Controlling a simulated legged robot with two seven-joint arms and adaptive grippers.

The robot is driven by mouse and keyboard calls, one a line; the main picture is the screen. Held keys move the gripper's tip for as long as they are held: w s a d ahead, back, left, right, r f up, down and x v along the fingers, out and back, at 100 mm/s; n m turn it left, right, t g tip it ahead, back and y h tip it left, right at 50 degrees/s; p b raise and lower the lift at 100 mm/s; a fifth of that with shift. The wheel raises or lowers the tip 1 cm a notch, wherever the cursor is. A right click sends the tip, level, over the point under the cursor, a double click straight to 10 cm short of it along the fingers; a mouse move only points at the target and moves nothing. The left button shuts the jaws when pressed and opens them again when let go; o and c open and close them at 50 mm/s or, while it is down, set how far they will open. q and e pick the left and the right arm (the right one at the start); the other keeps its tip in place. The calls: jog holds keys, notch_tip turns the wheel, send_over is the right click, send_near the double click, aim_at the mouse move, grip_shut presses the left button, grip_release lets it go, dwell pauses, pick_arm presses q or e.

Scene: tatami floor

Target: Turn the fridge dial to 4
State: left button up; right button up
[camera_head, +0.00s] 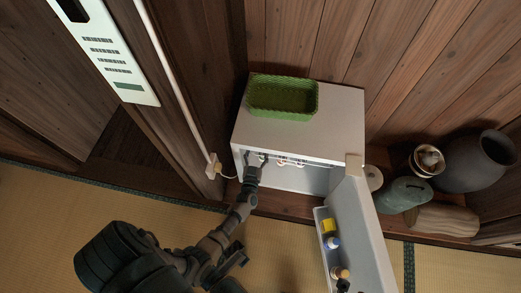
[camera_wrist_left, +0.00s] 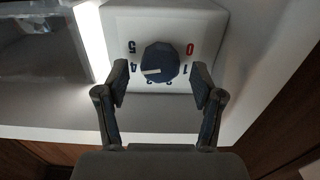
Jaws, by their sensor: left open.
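The small white fridge (camera_head: 340,112) stands against the wooden wall with its door (camera_head: 365,225) open to the right. My left arm reaches into its upper left interior, where my left gripper (camera_head: 257,158) is. The dial's white mark points left, about towards the 4. My left gripper (camera_wrist_left: 160,90) is open, its fingers on either side of the dial; I cannot tell whether they touch it. My right gripper is not in view.
A green basket (camera_head: 283,97) sits on the fridge top. Bottles (camera_head: 332,242) stand in the door shelf. Dark pots (camera_head: 478,160) and a log (camera_head: 442,218) lie right of the fridge. A wooden post and a white cable (camera_head: 170,75) are to its left. Tatami (camera_head: 275,250) lies in front.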

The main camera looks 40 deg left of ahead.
pick_arm(q)
jog(key=shift+w+a+r, duration=0.1)
jog(key=shift+w+a, duration=0.15)
jog(key=shift+w, duration=0.15)
jog(key=c, duration=1.1)
jog(key=shift+n, duration=1.1)
jog(key=o, duration=1.1)
jog(key=v, duration=1.2)
